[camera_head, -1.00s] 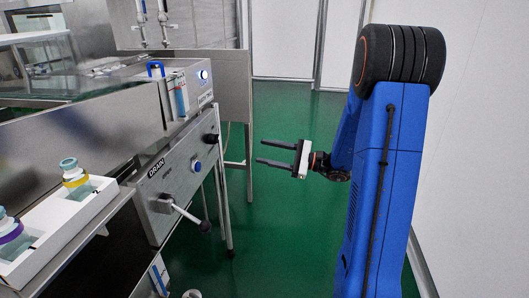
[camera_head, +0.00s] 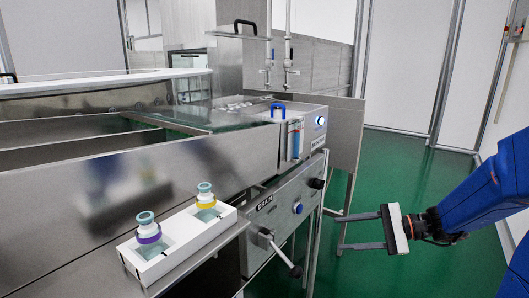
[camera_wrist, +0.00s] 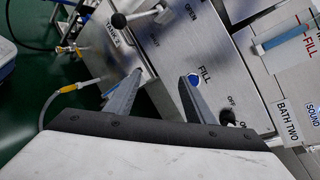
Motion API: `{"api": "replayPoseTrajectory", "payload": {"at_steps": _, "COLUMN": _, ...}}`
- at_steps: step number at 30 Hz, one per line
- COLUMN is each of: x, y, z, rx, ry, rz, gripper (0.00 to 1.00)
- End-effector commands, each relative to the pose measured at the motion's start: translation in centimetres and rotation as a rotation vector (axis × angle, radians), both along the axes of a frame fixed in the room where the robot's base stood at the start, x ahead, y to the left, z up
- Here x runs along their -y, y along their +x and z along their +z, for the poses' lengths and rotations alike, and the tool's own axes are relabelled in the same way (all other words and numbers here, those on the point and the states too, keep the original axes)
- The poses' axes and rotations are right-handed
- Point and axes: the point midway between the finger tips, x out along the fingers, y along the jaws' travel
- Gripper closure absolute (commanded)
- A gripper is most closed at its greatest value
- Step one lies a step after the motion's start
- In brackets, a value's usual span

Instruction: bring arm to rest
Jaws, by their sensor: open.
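My gripper (camera_head: 362,232) is at the right in the head view, level, with its two long fingers spread apart and nothing between them. It points left toward the washer's front panel (camera_head: 285,215) and is apart from it. The blue arm (camera_head: 480,205) reaches in from the right edge. In the wrist view my gripper's fingers (camera_wrist: 157,97) are also open and empty.
The steel washer (camera_head: 140,190) fills the left. A white tray (camera_head: 185,243) with two capped bottles, purple-banded and yellow-banded, sits at its front. A lever with a black knob (camera_head: 296,271) sticks out of the DRAIN panel. Green floor (camera_head: 420,180) is clear behind my gripper.

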Motion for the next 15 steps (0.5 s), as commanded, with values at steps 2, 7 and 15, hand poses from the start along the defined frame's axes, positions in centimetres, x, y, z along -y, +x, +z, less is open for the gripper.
{"api": "replayPoseTrajectory", "payload": {"at_steps": 2, "x": -1.3, "y": -2.1, "z": -0.1, "rx": 0.017, "ry": -0.080, "rz": 0.056, "gripper": 0.51}}
{"api": "replayPoseTrajectory", "payload": {"at_steps": 7, "x": -3.0, "y": -6.2, "z": -1.0, "rx": 0.051, "ry": -0.249, "rz": 0.165, "gripper": 0.51}}
{"api": "replayPoseTrajectory", "payload": {"at_steps": 15, "x": -3.5, "y": -12.1, "z": -2.4, "rx": 0.136, "ry": -0.525, "rz": 0.318, "gripper": 0.51}}
